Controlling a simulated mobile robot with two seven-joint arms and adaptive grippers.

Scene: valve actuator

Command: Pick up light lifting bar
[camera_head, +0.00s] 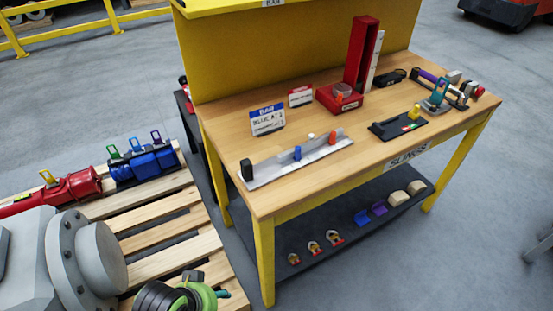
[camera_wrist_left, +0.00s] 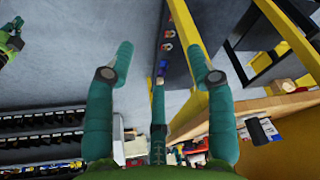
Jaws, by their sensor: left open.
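A long grey metal bar (camera_head: 300,160) lies flat along the near left part of the wooden tabletop. It has a black block at its left end and blue, white and orange parts along its top; it looks like the light lifting bar. In the left wrist view, a dark block (camera_wrist_left: 258,131) by the wooden table edge may be the bar's black end. It is outside the fingers, to their right.
The table (camera_head: 233,175) has a yellow frame and back panel (camera_head: 290,50). A lower shelf (camera_head: 310,222) holds shackles and slings. A pallet (camera_head: 165,239) with red and blue parts is left.

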